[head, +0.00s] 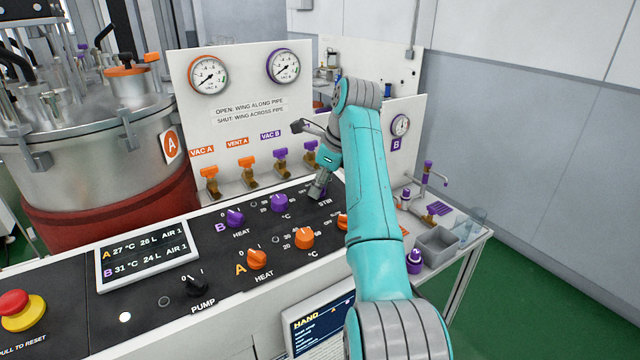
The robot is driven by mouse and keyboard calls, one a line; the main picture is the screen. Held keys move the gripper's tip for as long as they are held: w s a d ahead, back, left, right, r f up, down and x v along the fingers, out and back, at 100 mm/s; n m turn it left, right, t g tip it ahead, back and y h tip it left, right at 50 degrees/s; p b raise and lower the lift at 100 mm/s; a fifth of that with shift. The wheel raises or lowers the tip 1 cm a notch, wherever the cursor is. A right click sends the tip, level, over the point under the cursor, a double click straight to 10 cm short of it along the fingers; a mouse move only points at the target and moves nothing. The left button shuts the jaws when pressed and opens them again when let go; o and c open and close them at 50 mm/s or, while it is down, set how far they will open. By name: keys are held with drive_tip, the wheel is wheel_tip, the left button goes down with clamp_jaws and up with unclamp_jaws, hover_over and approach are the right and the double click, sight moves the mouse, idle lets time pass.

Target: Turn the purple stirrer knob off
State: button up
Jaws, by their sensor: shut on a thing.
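My gripper (318,190) points down at the right end of the upper, B row of the black control panel (215,260), just above the STIR lettering. It is shut on the purple stirrer knob there. The fingers hide the knob almost wholly, so its pointer and setting cannot be read. In the same row to the left stand the purple B heat knob (235,217) and the purple °C knob (279,203).
The lower row has orange heat (257,259) and °C (304,239) knobs; an orange stirrer knob (343,221) sits partly behind my arm. Several valves, including a purple valve (280,156), stand behind the panel. A red stop button (16,306) is at far left.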

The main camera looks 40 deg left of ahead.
drive_tip(key=shift+n, duration=0.9)
drive_tip(key=o, duration=1.2)
drive_tip(key=shift+c, duration=0.2)
drive_tip(key=shift+r, duration=0.1)
drive_tip(key=v, duration=0.7)
drive_tip(key=shift+w, duration=0.2)
drive_tip(key=shift+d+r, duration=0.1)
